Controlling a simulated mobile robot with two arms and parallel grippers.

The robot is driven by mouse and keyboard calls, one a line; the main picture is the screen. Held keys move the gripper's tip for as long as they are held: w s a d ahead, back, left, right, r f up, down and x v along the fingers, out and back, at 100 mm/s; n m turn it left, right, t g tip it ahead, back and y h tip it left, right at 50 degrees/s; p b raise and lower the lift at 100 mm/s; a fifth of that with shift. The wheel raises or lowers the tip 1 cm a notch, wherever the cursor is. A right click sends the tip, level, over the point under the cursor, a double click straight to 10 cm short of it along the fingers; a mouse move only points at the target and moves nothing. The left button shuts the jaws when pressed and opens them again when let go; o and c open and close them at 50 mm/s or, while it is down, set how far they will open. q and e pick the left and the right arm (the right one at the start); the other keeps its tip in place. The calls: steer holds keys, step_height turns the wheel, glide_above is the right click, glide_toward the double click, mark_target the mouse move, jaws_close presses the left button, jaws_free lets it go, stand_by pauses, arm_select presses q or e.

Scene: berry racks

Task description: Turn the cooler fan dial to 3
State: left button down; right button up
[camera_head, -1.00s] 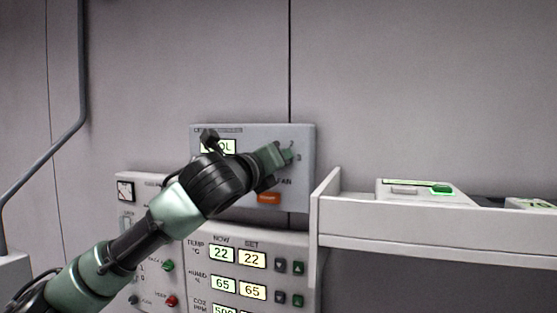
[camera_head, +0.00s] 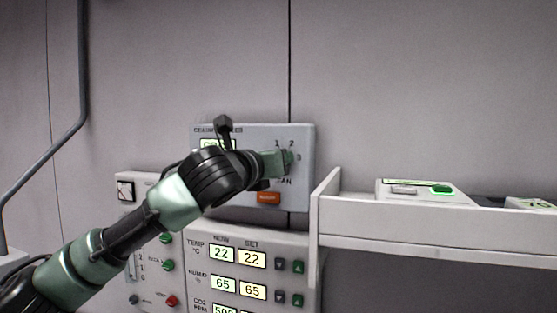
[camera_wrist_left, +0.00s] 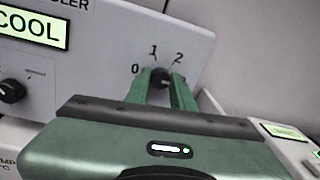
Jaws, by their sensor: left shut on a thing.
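The cooler panel (camera_head: 304,190) is a grey box on the wall, and its display (camera_wrist_left: 35,27) reads COOL in the left wrist view. My right gripper is not in view.
An orange button (camera_head: 268,198) sits below the dial. A second black knob (camera_wrist_left: 11,91) is left on the panel. A climate panel (camera_head: 232,240) with lit readouts is below. A white shelf (camera_head: 400,222) carrying a small device (camera_head: 412,190) juts out at the right.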

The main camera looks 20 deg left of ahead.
arm_select(q)
steer(key=shift+w+d+f, duration=0.1)
steer(key=shift+f, duration=0.35)
steer(key=c, duration=1.4)
jaws_free()
steer(key=shift+o, duration=1)
steer(key=shift+r, duration=0.25)
steer(key=s+a+b, duration=0.1)
steer(key=s+b, duration=0.2)
steer(key=s, duration=0.5)
steer(key=shift+b, duration=0.4)
